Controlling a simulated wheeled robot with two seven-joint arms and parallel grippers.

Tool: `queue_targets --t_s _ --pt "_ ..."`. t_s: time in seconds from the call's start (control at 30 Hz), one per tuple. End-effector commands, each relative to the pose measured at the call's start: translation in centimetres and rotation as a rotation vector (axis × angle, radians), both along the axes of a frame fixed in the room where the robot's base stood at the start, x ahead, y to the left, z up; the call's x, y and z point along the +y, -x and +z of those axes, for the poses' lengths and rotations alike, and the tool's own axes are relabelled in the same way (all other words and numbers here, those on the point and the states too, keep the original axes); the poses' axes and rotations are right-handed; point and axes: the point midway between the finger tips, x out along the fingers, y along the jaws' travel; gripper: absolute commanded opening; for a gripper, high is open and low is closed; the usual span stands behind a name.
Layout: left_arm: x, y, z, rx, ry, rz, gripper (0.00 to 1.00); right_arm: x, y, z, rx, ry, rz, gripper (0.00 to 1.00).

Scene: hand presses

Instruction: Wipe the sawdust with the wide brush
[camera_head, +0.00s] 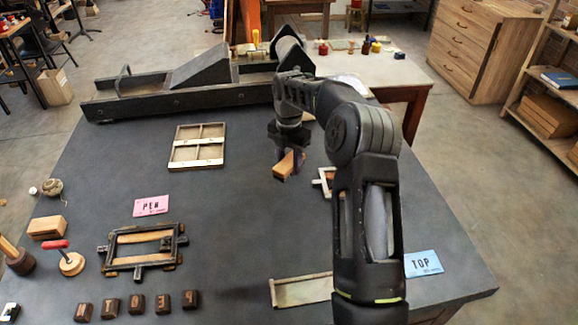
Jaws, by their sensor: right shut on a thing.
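My right gripper (288,150) is over the middle of the dark table, seen from behind my arm. It is shut on a light-brown wooden piece that looks like the wide brush (284,166). Its bristles cannot be made out, and I cannot tell whether it touches the table. No sawdust can be made out clearly; my right arm hides part of the table. My left gripper is not in view.
A divided wooden tray (198,148) lies left of the gripper, a small pale frame (322,181) just right. A dark press (180,98) spans the back. A metal-and-wood frame (143,262), pink card (151,206) and several letter blocks (136,303) lie at left; a blue card (423,264) at right.

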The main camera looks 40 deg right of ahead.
Motion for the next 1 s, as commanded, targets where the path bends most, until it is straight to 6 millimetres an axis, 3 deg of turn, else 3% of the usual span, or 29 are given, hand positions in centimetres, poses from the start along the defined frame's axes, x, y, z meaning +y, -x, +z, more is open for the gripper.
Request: queue_targets --t_s 0.37,0.7,1.0 --pt "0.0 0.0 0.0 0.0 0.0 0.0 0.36 0.0 -0.1 0.3 -0.002 0.0 0.0 0.07" --pt "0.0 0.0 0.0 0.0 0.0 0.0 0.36 0.0 -0.1 2.9 -0.003 0.0 0.001 0.07" --pt "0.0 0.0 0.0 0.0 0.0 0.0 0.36 0.0 -0.1 3.2 -0.002 -0.001 0.001 0.07"
